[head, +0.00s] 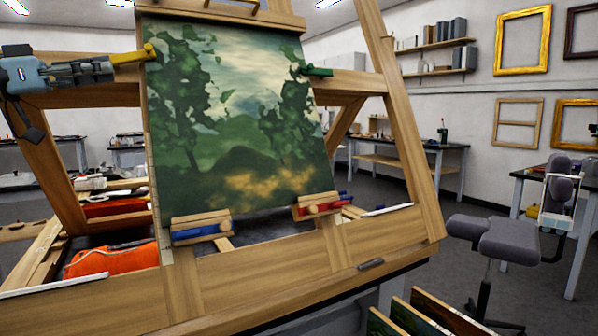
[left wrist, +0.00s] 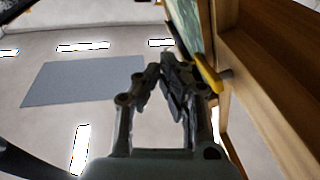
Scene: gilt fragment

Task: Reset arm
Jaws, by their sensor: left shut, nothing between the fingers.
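My left gripper (head: 112,70) comes in from the left, beside the left edge of a landscape painting (head: 240,130) on a wooden easel (head: 300,255). Its fingers are shut and empty, just below and left of a yellow clamp (head: 134,55) at the painting's upper left edge. In the left wrist view the closed dark fingers (left wrist: 162,75) point up, with the yellow clamp (left wrist: 208,73) just right of them. I cannot tell whether they touch it. My right gripper is not in view.
A green clamp (head: 317,71) sits on the painting's right edge. Wooden holders with blue (head: 200,230) and red (head: 322,208) parts are at its lower edge. An orange bundle (head: 112,260) lies behind the easel at left. A grey stool (head: 492,238) stands at right.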

